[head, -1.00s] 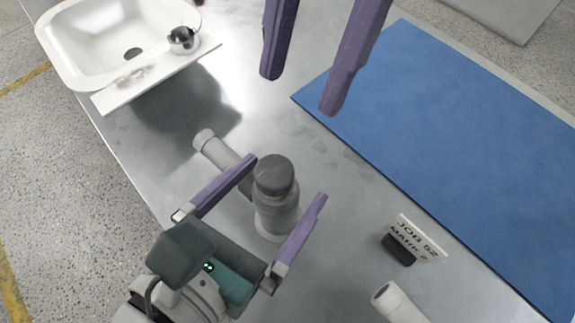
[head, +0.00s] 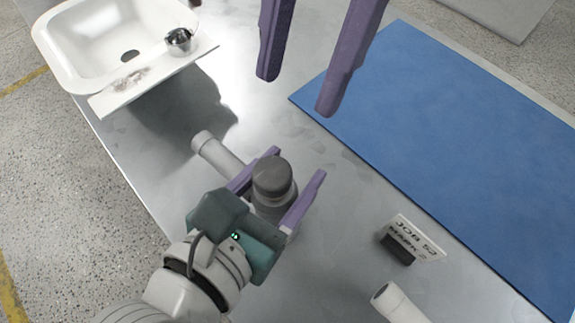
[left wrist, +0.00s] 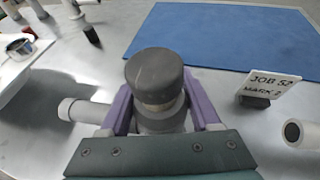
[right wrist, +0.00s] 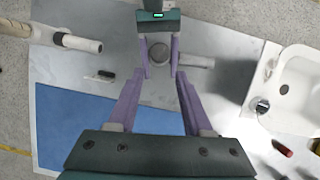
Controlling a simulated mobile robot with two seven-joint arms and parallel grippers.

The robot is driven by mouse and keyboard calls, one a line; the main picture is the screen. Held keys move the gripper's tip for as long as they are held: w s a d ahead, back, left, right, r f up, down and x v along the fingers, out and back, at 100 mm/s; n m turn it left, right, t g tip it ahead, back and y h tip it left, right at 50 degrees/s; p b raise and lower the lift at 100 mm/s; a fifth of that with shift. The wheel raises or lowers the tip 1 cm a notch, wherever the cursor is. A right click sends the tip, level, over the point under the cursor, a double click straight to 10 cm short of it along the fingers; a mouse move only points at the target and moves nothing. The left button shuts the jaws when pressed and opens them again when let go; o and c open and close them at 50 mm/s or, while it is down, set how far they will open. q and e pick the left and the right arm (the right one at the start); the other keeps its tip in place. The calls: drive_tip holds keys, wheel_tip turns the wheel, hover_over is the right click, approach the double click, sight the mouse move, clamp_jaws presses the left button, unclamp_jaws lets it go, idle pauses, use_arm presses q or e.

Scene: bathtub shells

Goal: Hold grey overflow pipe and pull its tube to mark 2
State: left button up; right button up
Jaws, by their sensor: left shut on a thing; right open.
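The grey overflow pipe (head: 273,180) stands upright on the metal table, with a dark grey round top and a pale side branch (head: 214,151) reaching up and left. My left gripper (head: 296,164) is shut on the pipe body, one purple finger on each side below the top. The left wrist view shows the dark top (left wrist: 154,76) between the fingers. Any scale marks on the tube are hidden or too small to read. My right gripper (head: 298,93) is open and empty above the table, beyond the pipe. A card (head: 416,238) reads "JOB 52 MARK 2".
A blue mat (head: 440,150) covers the table's right side. A white tub shell (head: 90,45) with a metal cup (head: 179,39) on its ledge is at the upper left. A pale pipe (head: 398,303) lies at the bottom right. Bare metal surrounds the grey pipe.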

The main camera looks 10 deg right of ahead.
sight(272, 172)
use_arm(q)
clamp_jaws()
use_arm(e)
drive_tip(key=shift+o, duration=1.4)
drive_tip(key=shift+s+a+r, duration=0.15)
drive_tip(key=shift+s+a, duration=0.05)
drive_tip(key=shift+a, duration=0.05)
drive_tip(key=shift+o, duration=0.7)
drive_tip(key=shift+s+a+r+m+t+h, duration=0.85)
drive_tip(key=shift+a+r+m+t+h, duration=0.05)
drive_tip(key=shift+a+r+h, duration=0.1)
drive_tip(key=shift+m+t+h, duration=0.4)
drive_tip(key=shift+m+t, duration=0.1)
drive_tip(key=shift+m, duration=0.1)
drive_tip(key=f, duration=1.1)
drive_tip(key=shift+s+a+f, duration=0.2)
drive_tip(key=shift+s+a, duration=0.05)
drive_tip(key=shift+s, duration=0.15)
clamp_jaws()
